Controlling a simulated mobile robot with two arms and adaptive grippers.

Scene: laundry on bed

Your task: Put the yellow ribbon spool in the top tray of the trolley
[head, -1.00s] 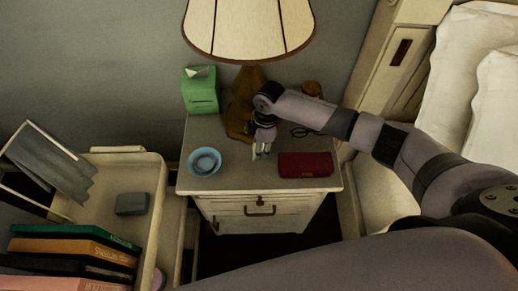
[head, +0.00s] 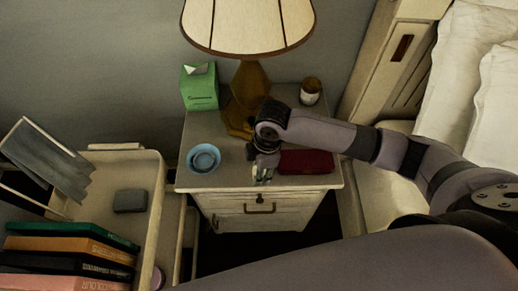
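I cannot make out a yellow ribbon spool in the head view. The trolley (head: 150,190), a cream unit at the lower left, shows its top tray holding several stacked books, a grey box and a grey sheet-like item. My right gripper (head: 262,176) points down at the front edge of the nightstand, between the blue bowl and the dark red wallet. Its fingers are small and dark here, so whether they are open or hold anything is unclear. My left gripper is not in view.
The nightstand (head: 225,178) carries a blue bowl (head: 203,158), a dark red wallet (head: 307,162), a green box (head: 200,88), a lamp (head: 250,85) and a small brown jar (head: 311,92). A narrow gap separates it from the trolley. The bed stands at right.

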